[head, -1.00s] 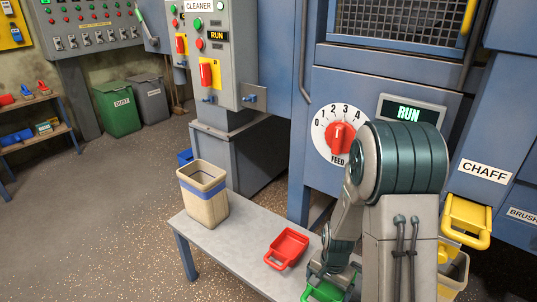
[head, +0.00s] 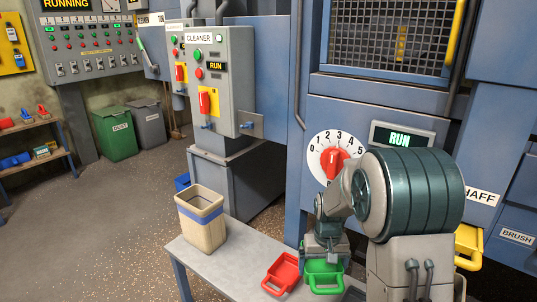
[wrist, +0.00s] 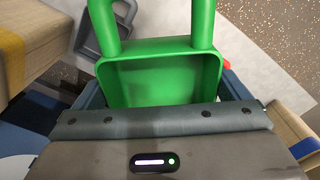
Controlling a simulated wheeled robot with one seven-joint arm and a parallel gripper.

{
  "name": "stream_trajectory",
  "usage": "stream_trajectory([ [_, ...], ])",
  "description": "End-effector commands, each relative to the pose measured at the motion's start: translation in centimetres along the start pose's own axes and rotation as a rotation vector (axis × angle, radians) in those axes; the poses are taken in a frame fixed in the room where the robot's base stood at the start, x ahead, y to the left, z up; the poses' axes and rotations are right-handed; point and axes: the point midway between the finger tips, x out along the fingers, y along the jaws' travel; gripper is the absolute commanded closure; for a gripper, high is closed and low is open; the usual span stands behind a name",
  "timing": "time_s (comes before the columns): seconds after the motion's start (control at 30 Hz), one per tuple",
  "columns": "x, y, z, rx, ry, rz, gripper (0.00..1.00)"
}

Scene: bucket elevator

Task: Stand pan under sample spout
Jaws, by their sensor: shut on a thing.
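A green pan (head: 323,278) with a loop handle hangs from my gripper (head: 325,250) at the bottom of the head view. I cannot pick out a sample spout for sure in either view.
A red pan (head: 282,274) and a tan bin (head: 200,222) stand on the grey bench (head: 215,262). A grey pan (wrist: 112,30) shows in the wrist view. A yellow-handled pan (head: 468,247) sits below the chaff label. The blue machine with the feed dial (head: 334,160) rises behind the bench.

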Motion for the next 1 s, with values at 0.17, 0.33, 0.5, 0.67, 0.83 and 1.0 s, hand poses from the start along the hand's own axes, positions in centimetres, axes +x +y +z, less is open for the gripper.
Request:
stream_trajectory([
  [0.17,-2.6,0.1,0.3,0.004,-0.005,0.001,0.30],
  [0.33,-4.5,0.1,0.6,0.005,-0.005,0.002,0.30],
  [0.5,-6.3,0.1,0.9,0.006,-0.005,0.002,0.30],
  [0.67,-8.1,0.1,1.3,0.006,-0.005,0.002,0.30],
  [0.83,-9.8,0.1,1.8,0.006,-0.005,0.001,0.30],
  [1.0,-11.0,0.1,2.1,0.006,-0.004,0.001,0.30],
])
